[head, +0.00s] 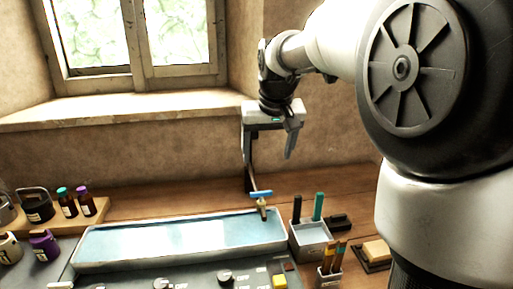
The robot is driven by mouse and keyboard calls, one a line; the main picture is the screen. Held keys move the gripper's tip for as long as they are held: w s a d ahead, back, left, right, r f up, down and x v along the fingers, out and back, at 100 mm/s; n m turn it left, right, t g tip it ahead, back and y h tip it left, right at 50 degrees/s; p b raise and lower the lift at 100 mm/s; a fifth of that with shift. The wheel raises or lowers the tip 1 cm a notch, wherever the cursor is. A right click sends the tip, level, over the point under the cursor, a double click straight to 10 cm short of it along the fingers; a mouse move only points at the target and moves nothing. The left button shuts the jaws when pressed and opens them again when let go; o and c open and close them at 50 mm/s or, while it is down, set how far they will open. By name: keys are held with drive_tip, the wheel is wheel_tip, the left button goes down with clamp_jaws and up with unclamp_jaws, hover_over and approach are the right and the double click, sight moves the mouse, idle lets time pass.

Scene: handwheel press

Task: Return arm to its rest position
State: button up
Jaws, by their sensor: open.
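My gripper (268,157) hangs from my arm in front of the wall, to the right of the window and above the back of the wooden table. Its fingers point down and stand apart, with nothing visible between them. A dark upright post with a blue-handled brass tap (262,205) stands below the left finger, at the back right of the pale blue basin (180,240). The left finger overlaps the post in the picture, so I cannot tell whether they touch. My large arm links fill the right side of the view. No handwheel press can be made out.
A wooden rack (95,212) with small bottles and dark jars stands at the left. A grey panel with knobs lies in front of the basin.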

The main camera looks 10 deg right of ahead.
drive_tip(key=s+r+p, duration=0.1)
drive_tip(key=s+p, duration=0.2)
drive_tip(key=s, duration=1)
drive_tip(key=s+r+t+p, duration=0.1)
drive_tip(key=s+p, duration=0.3)
drive_tip(key=s, duration=0.9)
drive_tip(key=shift+v, duration=0.85)
